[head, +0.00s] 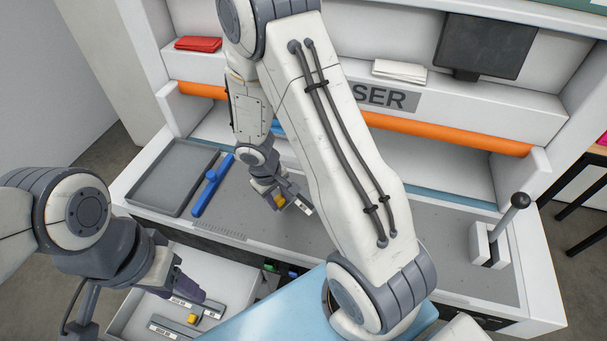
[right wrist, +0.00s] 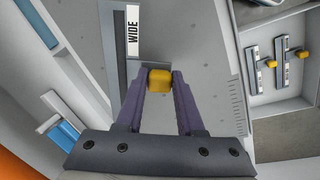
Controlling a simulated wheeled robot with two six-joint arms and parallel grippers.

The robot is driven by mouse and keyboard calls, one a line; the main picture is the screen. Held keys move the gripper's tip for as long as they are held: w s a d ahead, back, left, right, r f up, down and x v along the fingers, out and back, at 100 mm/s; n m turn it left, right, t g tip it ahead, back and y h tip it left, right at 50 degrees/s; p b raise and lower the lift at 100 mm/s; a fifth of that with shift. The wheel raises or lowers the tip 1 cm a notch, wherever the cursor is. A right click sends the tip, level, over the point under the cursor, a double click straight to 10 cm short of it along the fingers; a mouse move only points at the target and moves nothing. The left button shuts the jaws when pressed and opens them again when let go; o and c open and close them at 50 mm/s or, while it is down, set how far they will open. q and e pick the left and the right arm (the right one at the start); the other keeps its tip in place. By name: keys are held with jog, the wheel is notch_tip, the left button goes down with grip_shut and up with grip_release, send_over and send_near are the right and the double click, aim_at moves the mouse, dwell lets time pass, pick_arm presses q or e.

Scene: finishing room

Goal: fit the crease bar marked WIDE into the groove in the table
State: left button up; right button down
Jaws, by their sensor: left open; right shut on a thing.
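The crease bar marked WIDE (right wrist: 133,32) shows its white label in the right wrist view. My right gripper (right wrist: 159,85) is shut on its yellow knob. In the head view my right gripper (head: 277,198) holds the bar low over the grey table top (head: 355,240), near its left-middle part. I cannot tell whether the bar touches the table; the groove is not clearly visible. My left gripper (head: 190,288) is open over the white drawer (head: 235,266) at the front left, close above other labelled bars (head: 210,309). I cannot tell whether it touches them.
A grey tray (head: 172,178) and a blue handled tool (head: 211,186) lie left of my right gripper. A lever (head: 507,222) stands at the table's right end. An orange roller (head: 450,132) runs along the back.

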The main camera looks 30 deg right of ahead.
jog(key=d, duration=0.1)
jog(key=d+n, duration=0.1)
jog(key=n+y, duration=0.1)
jog(key=shift+w+d+r, duration=0.35)
jog(key=shift+w+d, duration=0.05)
jog(key=shift+w+d+r+n+y, duration=0.15)
jog(key=shift+w+d+n+y, duration=0.1)
jog(key=shift+d+n, duration=0.35)
jog(key=shift+w+d+r+n+y, duration=0.15)
jog(key=shift+w+d+r+n, duration=0.1)
jog(key=shift+d+n, duration=0.4)
jog(key=shift+w+d+r+n+y, duration=0.1)
jog(key=shift+w+d+n+y, duration=0.25)
jog(key=shift+n, duration=0.4)
jog(key=shift+w+d+f+b, duration=0.35)
jog(key=shift+w+d+f, duration=0.1)
jog(key=shift+w+d, duration=0.7)
jog(key=shift+w+d+f+b, duration=0.4)
jog(key=shift+w+d, duration=0.55)
jog(key=shift+d, duration=0.4)
jog(key=shift+w+d+f+b, duration=0.3)
jog(key=shift+w+d+f, duration=0.15)
jog(key=shift+w+d, duration=0.7)
jog(key=shift+s+f+b, duration=0.1)
jog(key=shift+f+b, duration=0.7)
jog(key=shift+f, duration=0.35)
jog(key=shift+f+b, duration=0.4)
jog(key=shift+f, duration=0.4)
jog(key=shift+c, duration=2.2)
grip_release()
